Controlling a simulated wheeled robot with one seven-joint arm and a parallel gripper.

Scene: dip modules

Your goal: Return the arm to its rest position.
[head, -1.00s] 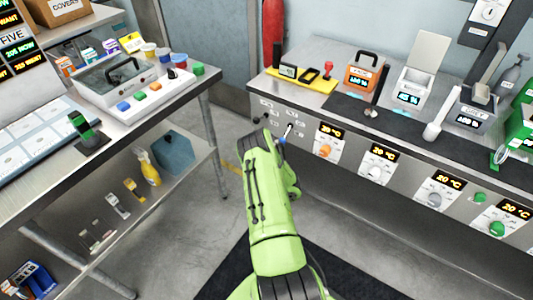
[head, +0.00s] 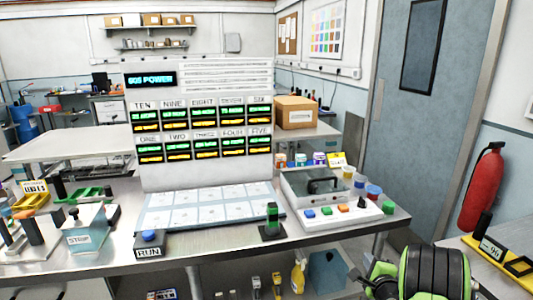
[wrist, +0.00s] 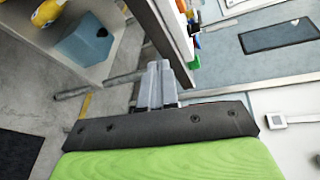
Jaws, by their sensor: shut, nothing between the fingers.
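My green arm shows at the bottom right of the head view, in front of the bench's right end; its gripper is out of sight there. In the wrist view my gripper (wrist: 158,84) shows as two grey fingers side by side. They are shut with nothing between them. The fingers point toward the edge of the bench (wrist: 165,30), and no object touches them that I can see.
The steel bench (head: 330,242) carries a display panel (head: 205,115), a RUN button block (head: 149,243) and a lidded box (head: 325,186). A blue bin (wrist: 85,42) sits on the lower shelf.

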